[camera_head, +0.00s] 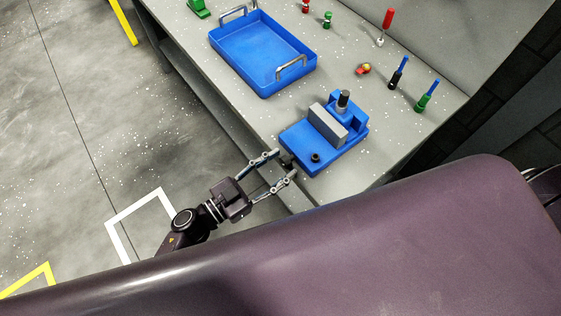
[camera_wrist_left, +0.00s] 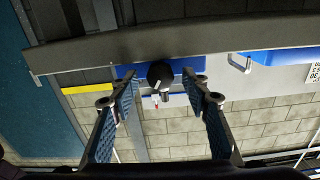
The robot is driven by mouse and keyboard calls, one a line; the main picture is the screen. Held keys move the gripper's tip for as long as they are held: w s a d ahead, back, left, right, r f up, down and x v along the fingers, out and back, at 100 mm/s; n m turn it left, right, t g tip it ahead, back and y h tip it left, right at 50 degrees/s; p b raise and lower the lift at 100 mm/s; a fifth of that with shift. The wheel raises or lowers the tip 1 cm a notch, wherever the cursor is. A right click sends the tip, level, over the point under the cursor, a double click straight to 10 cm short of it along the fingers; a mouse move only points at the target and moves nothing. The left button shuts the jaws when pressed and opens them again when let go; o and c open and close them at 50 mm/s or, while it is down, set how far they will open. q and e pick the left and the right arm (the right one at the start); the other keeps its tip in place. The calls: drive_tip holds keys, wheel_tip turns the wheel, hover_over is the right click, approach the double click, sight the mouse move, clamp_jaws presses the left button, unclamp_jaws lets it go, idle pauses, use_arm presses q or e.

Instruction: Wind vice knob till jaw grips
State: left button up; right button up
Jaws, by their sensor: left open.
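The blue vice (camera_head: 350,157) sits at the near edge of the grey bench, with a grey jaw block (camera_head: 328,124) on it. The dark vice knob (camera_head: 287,160) is at the vice's near left end, partly hidden by my fingers. In the left wrist view the round black knob (camera_wrist_left: 160,73) lies ahead, between the fingertips. My left gripper (camera_head: 284,164) is open, its fingers on either side of the knob with gaps visible in the wrist view. My right gripper is out of view.
A blue tray (camera_head: 236,60) with metal handles stands farther along the bench. Screwdrivers, including a black one (camera_head: 398,74) and a green one (camera_head: 426,97), stand behind the vice. A small red and yellow item (camera_head: 363,69) lies nearby.

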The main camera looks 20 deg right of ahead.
use_arm(q)
drive_tip(key=shift+w+d, duration=0.15)
drive_tip(key=shift+d, duration=0.15)
drive_tip(key=c, duration=1.2)
drive_tip(key=shift+o, duration=0.2)
drive_tip(key=shift+m, duration=1.1)
drive_tip(key=o, duration=1.2)
drive_tip(key=shift+c, duration=0.2)
